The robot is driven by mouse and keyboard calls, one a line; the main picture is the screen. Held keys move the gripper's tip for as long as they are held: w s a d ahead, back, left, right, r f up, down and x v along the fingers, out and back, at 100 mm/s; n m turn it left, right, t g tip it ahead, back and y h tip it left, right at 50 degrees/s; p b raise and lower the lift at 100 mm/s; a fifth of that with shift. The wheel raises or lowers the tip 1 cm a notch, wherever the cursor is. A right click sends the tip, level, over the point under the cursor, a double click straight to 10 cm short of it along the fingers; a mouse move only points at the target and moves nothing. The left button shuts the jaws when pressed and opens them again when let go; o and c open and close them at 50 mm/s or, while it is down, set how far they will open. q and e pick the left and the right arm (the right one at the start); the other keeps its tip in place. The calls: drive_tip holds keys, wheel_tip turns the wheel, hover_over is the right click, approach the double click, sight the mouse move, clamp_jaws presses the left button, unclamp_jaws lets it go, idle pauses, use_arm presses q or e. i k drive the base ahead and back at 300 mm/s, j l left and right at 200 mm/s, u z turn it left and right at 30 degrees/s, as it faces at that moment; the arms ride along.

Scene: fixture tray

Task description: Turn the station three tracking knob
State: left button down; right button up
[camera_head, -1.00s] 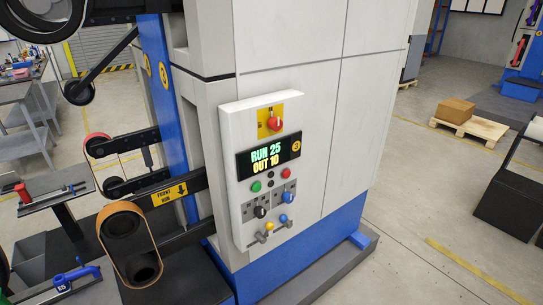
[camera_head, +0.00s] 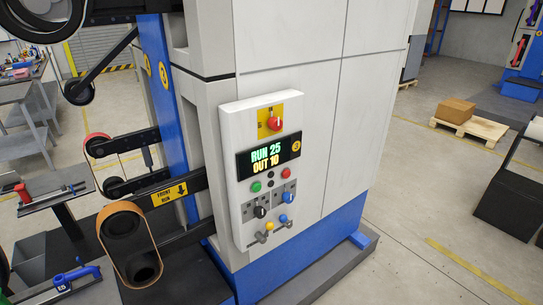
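The station three control panel (camera_head: 236,180) is a white box on the front of a large white and blue machine. Its dark display (camera_head: 268,157) reads RUN 25 and OUT 10 beside a yellow 3. Below the display are a green button (camera_head: 256,187), a red button (camera_head: 286,173), a black knob (camera_head: 260,211) and a blue knob (camera_head: 286,197). A red switch (camera_head: 274,122) sits on a yellow plate at the top. Knob labels are too small to read. Neither gripper is in view.
Belt arms with rollers (camera_head: 128,238) stick out left of the panel. A small table (camera_head: 50,189) with a red tool stands further left. A pallet (camera_head: 470,127) with a cardboard box (camera_head: 455,110) lies at the right. The floor (camera_head: 400,220) right of the machine is clear.

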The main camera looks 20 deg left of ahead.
sight(287, 198)
drive_tip(key=i+l, duration=0.45)
drive_tip(key=l, duration=0.25)
drive_tip(key=i+l+u, duration=0.1)
drive_tip(key=i+l, duration=0.15)
drive_tip(key=l, duration=0.1)
